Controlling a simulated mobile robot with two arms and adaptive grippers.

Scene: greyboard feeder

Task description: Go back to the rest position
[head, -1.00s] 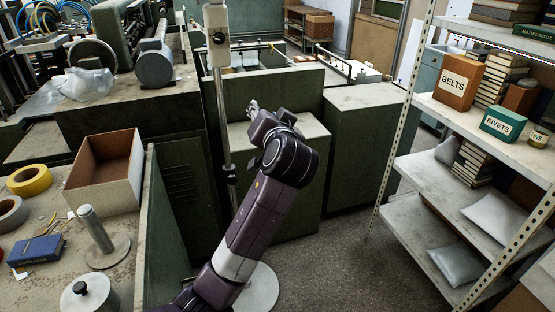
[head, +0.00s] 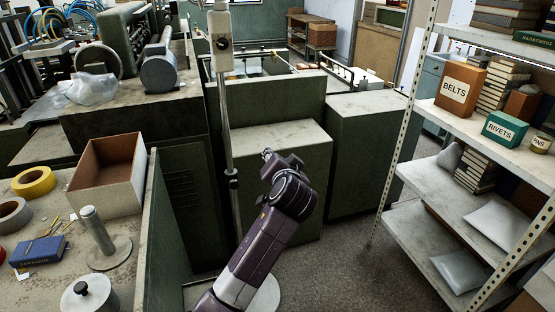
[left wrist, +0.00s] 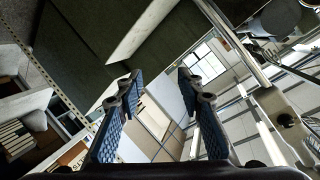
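My left arm comes in from the bottom of the head view. Its wrist (head: 293,193) is in front of the green machine cabinets, above the floor. The left gripper is mostly hidden behind the wrist there. In the left wrist view the left gripper (left wrist: 158,84) is open, its two blue-padded fingers apart with nothing between them. My right gripper is in neither view now.
An upright pole (head: 226,130) with a switch box stands just left of the arm. A metal shelf rack (head: 415,212) with labelled boxes is at the right. A worktable (head: 50,288) with a cardboard box (head: 106,182) is at the left. Floor shows between cabinets and rack.

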